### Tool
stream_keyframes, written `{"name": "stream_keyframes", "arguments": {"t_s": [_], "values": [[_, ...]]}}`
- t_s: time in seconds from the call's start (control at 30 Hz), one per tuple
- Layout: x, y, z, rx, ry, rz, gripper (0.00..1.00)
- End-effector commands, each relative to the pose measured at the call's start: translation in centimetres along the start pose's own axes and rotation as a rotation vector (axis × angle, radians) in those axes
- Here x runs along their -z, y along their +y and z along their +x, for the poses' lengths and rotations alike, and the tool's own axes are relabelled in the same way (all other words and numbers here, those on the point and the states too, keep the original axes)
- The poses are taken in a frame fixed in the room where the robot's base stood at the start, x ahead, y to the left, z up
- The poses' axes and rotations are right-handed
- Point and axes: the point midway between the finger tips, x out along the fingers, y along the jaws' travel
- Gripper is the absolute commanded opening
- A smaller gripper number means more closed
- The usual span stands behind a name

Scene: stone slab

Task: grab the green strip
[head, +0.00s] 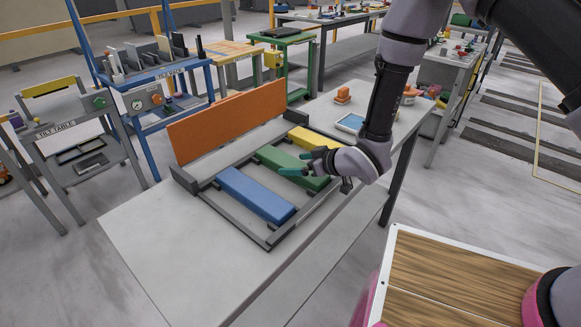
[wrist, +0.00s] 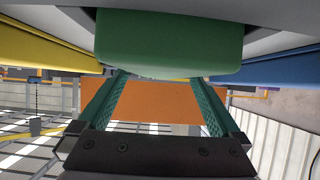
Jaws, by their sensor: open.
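The green strip (head: 272,157) lies in a dark grey frame (head: 232,223) on the slab, between the blue strip (head: 255,195) and the yellow strip (head: 315,142). My gripper (head: 299,163) is at its right part in the head view, fingers pointing left and spread apart. In the wrist view the green strip (wrist: 170,42) fills the top middle, close to my open teal fingers (wrist: 158,80). Nothing is held between them. Whether the fingers touch the strip cannot be told. My gripper hides part of the strip's right end in the head view.
An upright orange panel (head: 228,122) stands behind the strips. The blue (wrist: 265,68) and yellow (wrist: 45,45) strips flank the green one closely. The slab's front left (head: 165,235) is clear.

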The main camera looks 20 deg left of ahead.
Motion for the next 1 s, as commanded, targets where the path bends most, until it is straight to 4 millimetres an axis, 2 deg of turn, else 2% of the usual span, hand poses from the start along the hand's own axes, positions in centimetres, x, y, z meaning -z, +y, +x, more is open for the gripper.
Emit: {"name": "stream_keyframes", "arguments": {"t_s": [0.13,0.37,0.4,0.47,0.6,0.63,1.0], "values": [[0.01,0.11,1.27,-0.001,0.0,-0.001,1.0],[0.06,0.13,1.36,-0.002,0.0,0.0,1.0],[0.06,0.13,1.36,-0.002,0.0,0.0,0.85],[0.06,0.13,1.35,-0.002,0.0,0.0,0.62],[0.07,0.13,1.34,-0.002,0.0,0.0,0.08],[0.07,0.13,1.34,-0.002,0.0,0.0,0.0],[0.72,0.16,1.08,-0.002,0.004,-0.001,0.0]]}}
